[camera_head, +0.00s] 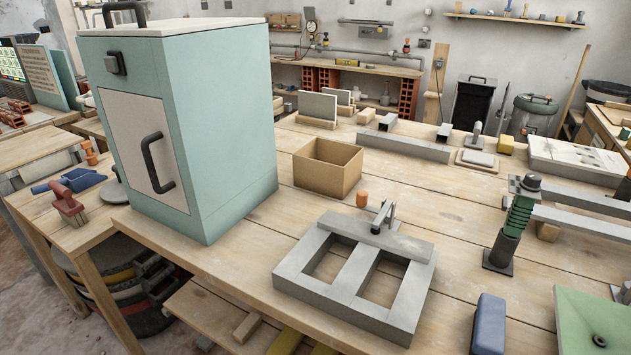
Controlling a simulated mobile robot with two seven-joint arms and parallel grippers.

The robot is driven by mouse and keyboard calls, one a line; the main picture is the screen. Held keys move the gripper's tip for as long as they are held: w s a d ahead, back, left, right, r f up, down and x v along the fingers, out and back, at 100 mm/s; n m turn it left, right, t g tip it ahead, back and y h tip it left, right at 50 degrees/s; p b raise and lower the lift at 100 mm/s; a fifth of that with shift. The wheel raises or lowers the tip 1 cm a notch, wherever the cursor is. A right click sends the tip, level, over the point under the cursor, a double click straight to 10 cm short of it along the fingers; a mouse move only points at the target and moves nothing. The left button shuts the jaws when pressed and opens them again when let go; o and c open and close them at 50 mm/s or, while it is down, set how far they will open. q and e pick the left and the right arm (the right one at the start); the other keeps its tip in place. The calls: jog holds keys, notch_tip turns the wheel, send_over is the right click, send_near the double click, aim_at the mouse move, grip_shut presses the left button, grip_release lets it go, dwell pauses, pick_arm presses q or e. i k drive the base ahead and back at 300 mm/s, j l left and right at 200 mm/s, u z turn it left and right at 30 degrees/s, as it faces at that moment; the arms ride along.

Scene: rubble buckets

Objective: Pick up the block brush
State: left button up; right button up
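A dark red brush-like block with a grip on top (67,204) lies on the low wooden side table at the left, near its front edge. It looks like the block brush, but it is too small to be certain. A blue scoop-like tool (78,180) lies just behind it. Neither of my grippers shows in the head view, so nothing is seen near the brush.
A tall pale green cabinet (225,130) stands right of the brush. On the main wooden table are a cardboard box (327,168), a grey block frame (310,267), a green-and-black post (516,220) and a blue block (488,325). Stacked buckets (125,290) sit below.

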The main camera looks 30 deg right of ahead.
aim_at(488, 333)
jog(key=k+l+z, duration=0.1)
jog(key=z, duration=1.75)
jog(key=j+u, duration=0.45)
jog(key=j, duration=0.45)
